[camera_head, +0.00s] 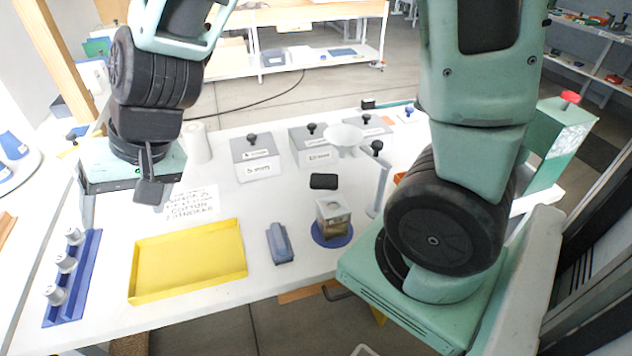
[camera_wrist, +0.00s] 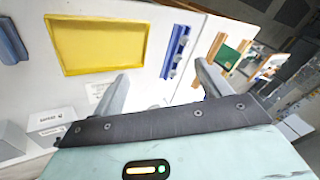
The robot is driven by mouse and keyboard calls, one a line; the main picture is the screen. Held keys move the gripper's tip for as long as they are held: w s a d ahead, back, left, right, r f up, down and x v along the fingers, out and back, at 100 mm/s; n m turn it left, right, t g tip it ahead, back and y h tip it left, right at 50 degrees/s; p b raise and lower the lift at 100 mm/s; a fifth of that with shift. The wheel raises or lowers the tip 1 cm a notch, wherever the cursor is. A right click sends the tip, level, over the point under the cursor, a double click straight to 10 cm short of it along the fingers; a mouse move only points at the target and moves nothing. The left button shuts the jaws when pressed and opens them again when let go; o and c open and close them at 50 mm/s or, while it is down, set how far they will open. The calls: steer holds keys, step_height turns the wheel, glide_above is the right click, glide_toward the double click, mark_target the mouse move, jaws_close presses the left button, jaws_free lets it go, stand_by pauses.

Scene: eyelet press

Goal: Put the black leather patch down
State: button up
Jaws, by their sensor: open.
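A small black rounded patch (camera_head: 323,181) lies flat on the white table, between the grey boxes and the glass container; it looks like the black leather patch. It is not visible in the wrist view. My gripper (camera_head: 119,197) is over the left part of the table, above and behind the yellow tray, well to the left of the patch. In the wrist view my gripper (camera_wrist: 165,88) has its two fingers wide apart, with nothing between them.
The empty yellow tray (camera_head: 190,288) lies at the front, also in the wrist view (camera_wrist: 112,46). A blue rack (camera_head: 82,281) with knobs stands left. Grey lidded boxes (camera_head: 254,160), a white funnel (camera_head: 344,137), a blue tool (camera_head: 279,246) and a glass container (camera_head: 332,216) stand near the patch.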

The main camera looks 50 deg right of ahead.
steer(key=w+d+m+t+h+p, duration=0.2)
steer(key=w+d+m+t+h, duration=0.15)
steer(key=w+d+m, duration=0.85)
steer(key=w+d+f+m+g+h+p, duration=0.15)
steer(key=w+d+m+h, duration=0.3)
steer(key=d, duration=0.85)
steer(key=m+g+p, duration=0.4)
steer(key=m+g, duration=0.6)
steer(key=m, duration=0.1)
glide_above(327, 179)
steer(key=w+a, duration=0.2)
steer(key=shift+y, duration=0.3)
step_height(327, 179, down, 17)
steer(key=shift+f, duration=0.1)
steer(key=shift+w+p+x, duration=0.2)
steer(key=shift+p+x, duration=0.4)
steer(key=shift+x, duration=0.85)
steer(key=shift+w+p+x, duration=0.2)
steer(key=shift+p+x, duration=0.4)
steer(key=shift+x, duration=0.9)
steer(key=shift+f, duration=0.15)
steer(key=c, duration=1.1)
steer(key=shift+r+t, duration=0.2)
steer(key=shift+t, duration=0.1)
